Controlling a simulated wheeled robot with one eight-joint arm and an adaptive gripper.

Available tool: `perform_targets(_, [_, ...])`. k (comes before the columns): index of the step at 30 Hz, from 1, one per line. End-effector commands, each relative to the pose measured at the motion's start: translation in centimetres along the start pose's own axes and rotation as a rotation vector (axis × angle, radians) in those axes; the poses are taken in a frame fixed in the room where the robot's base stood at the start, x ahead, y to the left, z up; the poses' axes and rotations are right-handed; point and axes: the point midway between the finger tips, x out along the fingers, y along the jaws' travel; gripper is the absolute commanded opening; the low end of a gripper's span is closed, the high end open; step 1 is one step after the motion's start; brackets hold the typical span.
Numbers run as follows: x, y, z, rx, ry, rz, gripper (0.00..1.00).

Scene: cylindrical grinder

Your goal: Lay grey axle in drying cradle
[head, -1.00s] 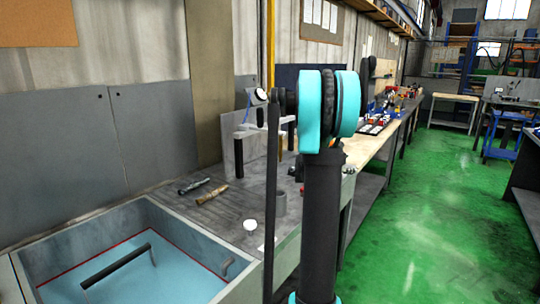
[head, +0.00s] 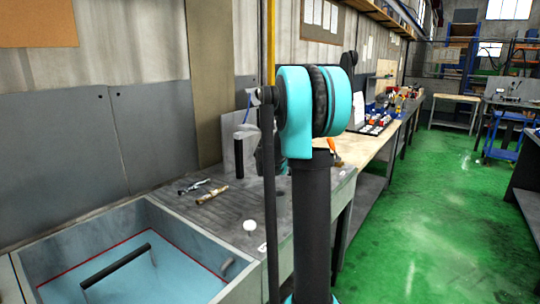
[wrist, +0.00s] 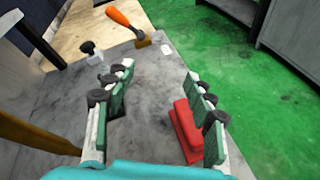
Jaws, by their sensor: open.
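A slim silver-grey piece (head: 193,186) lies on the bench behind the basin in the head view; it may be the grey axle, but it is too small to be sure. No drying cradle can be clearly made out. My gripper (wrist: 165,98) is open and empty in the wrist view, its two green-padded fingers wide apart over the grey bench top. A red block (wrist: 186,130) shows beside the right finger, partly covered by it. In the head view my own arm hides most of the gripper.
A basin (head: 165,213) with blue liquid and a dark bar (head: 115,265) is at the lower left. A brown piece (head: 212,194) and a white round knob (head: 249,226) are on the bench. An orange-handled tool (wrist: 125,20) lies near the bench's edge.

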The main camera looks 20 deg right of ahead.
Motion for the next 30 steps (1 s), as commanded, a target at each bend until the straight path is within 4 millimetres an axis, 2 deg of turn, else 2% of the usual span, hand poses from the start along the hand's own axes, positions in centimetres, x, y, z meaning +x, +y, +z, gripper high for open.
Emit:
perform_targets(6, [-3.4,1.9,-1.4,-0.058,0.017,0.022,0.54])
perform_targets(21, [-11.3,5.0,-4.2,-0.193,0.046,0.068,0.54])
perform_targets(30, [-14.4,5.8,-5.1,-0.245,0.054,0.085,0.54])
